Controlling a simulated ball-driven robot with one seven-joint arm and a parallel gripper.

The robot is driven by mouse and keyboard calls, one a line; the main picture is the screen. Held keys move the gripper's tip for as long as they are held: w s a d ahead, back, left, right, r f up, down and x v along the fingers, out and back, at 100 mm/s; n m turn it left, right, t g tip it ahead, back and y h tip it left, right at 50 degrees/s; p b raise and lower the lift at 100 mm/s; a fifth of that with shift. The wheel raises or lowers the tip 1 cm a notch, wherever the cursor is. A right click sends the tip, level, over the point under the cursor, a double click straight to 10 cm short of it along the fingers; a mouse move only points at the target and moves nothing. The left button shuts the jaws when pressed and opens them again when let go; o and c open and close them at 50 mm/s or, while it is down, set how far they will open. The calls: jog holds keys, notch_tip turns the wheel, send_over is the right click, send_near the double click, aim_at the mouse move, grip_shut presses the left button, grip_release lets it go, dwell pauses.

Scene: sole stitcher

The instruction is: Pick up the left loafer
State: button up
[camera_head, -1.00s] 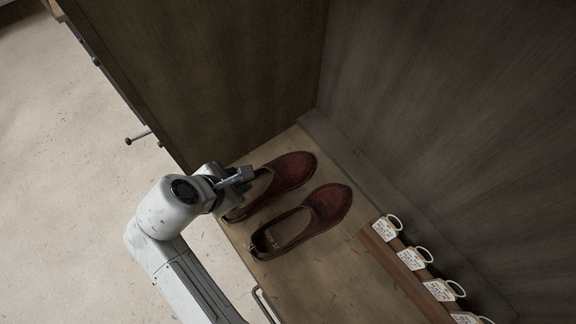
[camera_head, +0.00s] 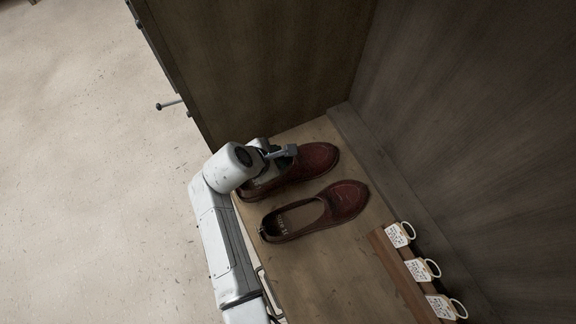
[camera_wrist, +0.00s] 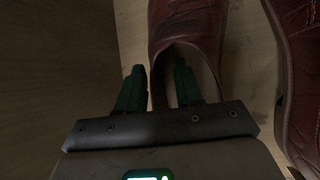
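The left loafer (camera_head: 317,160), dark red-brown, lies on the wooden surface, the upper of two parallel shoes in the head view. Its toe points right and its heel end is partly hidden by my arm. My gripper (camera_head: 283,156) is at its opening. In the wrist view my gripper (camera_wrist: 159,82) has two green fingers spread apart. The side edge of the left loafer (camera_wrist: 187,22) runs between them, with the right finger over the shoe's opening. I cannot tell whether either finger touches it.
The matching right loafer (camera_head: 346,199) lies close beside it and shows at the right edge of the wrist view (camera_wrist: 304,60). Tall wooden panels (camera_head: 260,60) rise behind. Bare wooden surface (camera_head: 325,270) lies in front.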

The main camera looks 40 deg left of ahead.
jog(key=shift+w+f, duration=0.25)
jog(key=shift+f, duration=0.1)
grip_shut()
